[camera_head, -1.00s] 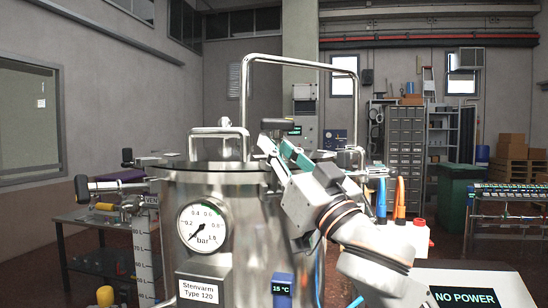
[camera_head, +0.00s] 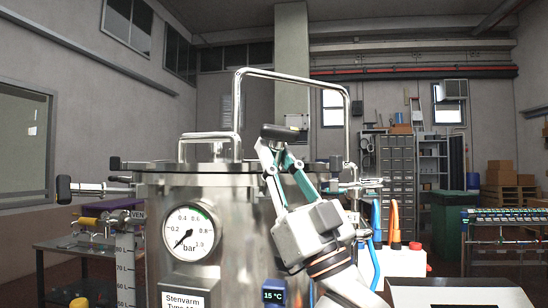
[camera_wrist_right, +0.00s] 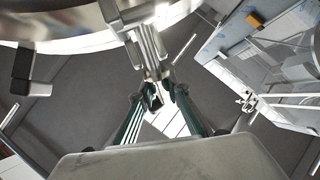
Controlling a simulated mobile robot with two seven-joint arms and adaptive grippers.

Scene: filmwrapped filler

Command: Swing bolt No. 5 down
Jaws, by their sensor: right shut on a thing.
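The steel vessel (camera_head: 235,225) with its lid (camera_head: 215,166) fills the middle of the head view. My right gripper (camera_head: 275,158) is at the lid's front right edge, shut on a swing bolt with a black end knob (camera_head: 282,132). No number is readable on it. In the right wrist view, the bolt's metal shank (camera_wrist_right: 150,57) runs from a bracket at the rim to between the fingertips (camera_wrist_right: 158,93). Other swing bolts, one with a black knob (camera_head: 63,189), stick outward at the left. My left gripper is not in view.
A tall bent handle (camera_head: 347,110) and a smaller one (camera_head: 238,145) rise over the lid. A pressure gauge (camera_head: 190,232) and a 15 °C display (camera_head: 275,295) are on the vessel's front. A white box with orange and blue items (camera_head: 400,262) stands close at the right.

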